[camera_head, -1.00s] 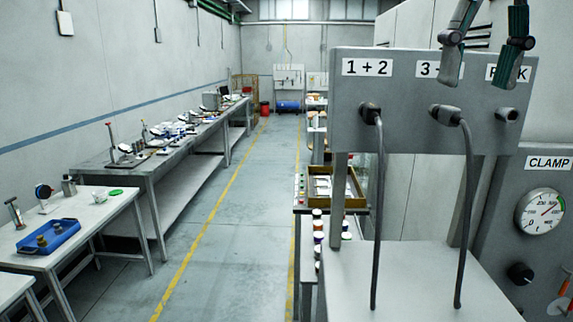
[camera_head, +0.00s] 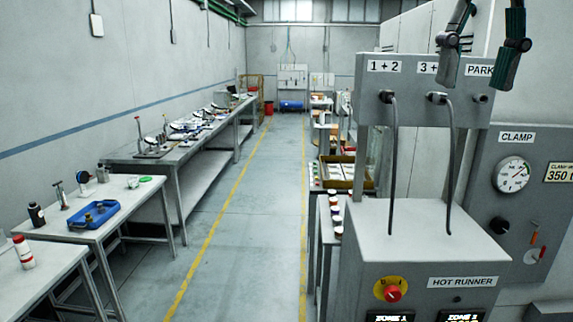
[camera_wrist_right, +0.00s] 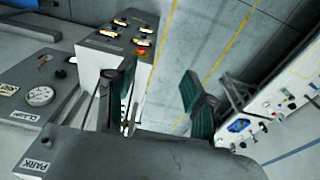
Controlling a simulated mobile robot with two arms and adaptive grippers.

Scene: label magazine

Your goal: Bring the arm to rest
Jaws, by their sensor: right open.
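My right gripper (camera_head: 480,62) hangs at the top right of the head view, its two dark green-padded fingers spread apart. Nothing shows between them. It overlaps the top of the grey connector panel (camera_head: 415,122) in the picture and hides part of the middle label. In the right wrist view the gripper (camera_wrist_right: 160,100) is also open and empty, with floor and a control box behind it. My left gripper is in neither view.
Two black cables (camera_head: 392,165) hang from plugs under "1+2" and the middle label. The PARK socket (camera_head: 480,98) has no cable. A HOT RUNNER box (camera_head: 415,250) stands below. Benches (camera_head: 130,215) line the left. The aisle (camera_head: 250,200) is clear.

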